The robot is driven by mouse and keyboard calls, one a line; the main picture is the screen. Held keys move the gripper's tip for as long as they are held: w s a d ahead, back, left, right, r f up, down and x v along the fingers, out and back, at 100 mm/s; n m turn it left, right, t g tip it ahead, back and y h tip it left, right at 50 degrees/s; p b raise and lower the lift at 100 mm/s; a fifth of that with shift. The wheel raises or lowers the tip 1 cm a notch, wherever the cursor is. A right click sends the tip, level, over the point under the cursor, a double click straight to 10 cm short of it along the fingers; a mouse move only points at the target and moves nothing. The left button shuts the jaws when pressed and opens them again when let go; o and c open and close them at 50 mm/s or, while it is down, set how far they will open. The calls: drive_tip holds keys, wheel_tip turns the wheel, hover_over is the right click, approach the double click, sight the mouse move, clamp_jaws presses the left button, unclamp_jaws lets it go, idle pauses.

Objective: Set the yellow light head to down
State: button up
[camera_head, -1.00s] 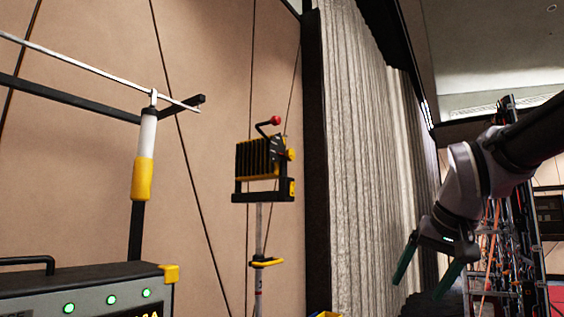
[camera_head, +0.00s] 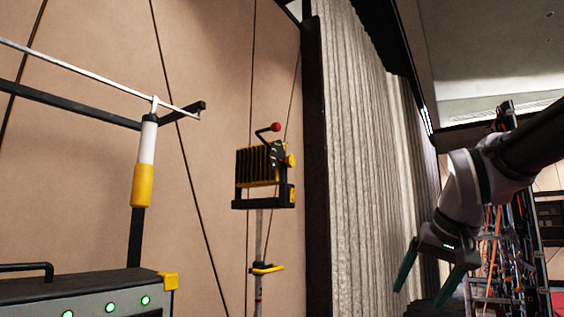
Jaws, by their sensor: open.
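The yellow light head (camera_head: 258,166) is a finned yellow and black block seen from behind. It sits in a black yoke (camera_head: 262,203) on top of a thin grey pole (camera_head: 259,235). A short black lever with a red ball knob (camera_head: 275,127) rises from its top, and a yellow knob (camera_head: 291,161) is on its right side. My gripper (camera_head: 428,285) is at the right, lower than the head and well apart from it. Its two green fingers are spread, point downward and hold nothing.
A grey box with green lights (camera_head: 88,300) stands at the lower left. Above it are a black rail (camera_head: 70,103) and a white and yellow post (camera_head: 144,170). A pale pleated curtain (camera_head: 365,150) hangs behind, between head and gripper. A ladder (camera_head: 500,285) with cables stands at the right.

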drive_tip(key=shift+c, duration=1.2)
drive_tip(key=m+t+y, duration=0.2)
drive_tip(key=m+y, duration=1.1)
drive_tip(key=m, duration=0.5)
approach(267, 129)
drive_tip(key=x, duration=1)
drive_tip(key=shift+w, duration=0.3)
clamp_jaws()
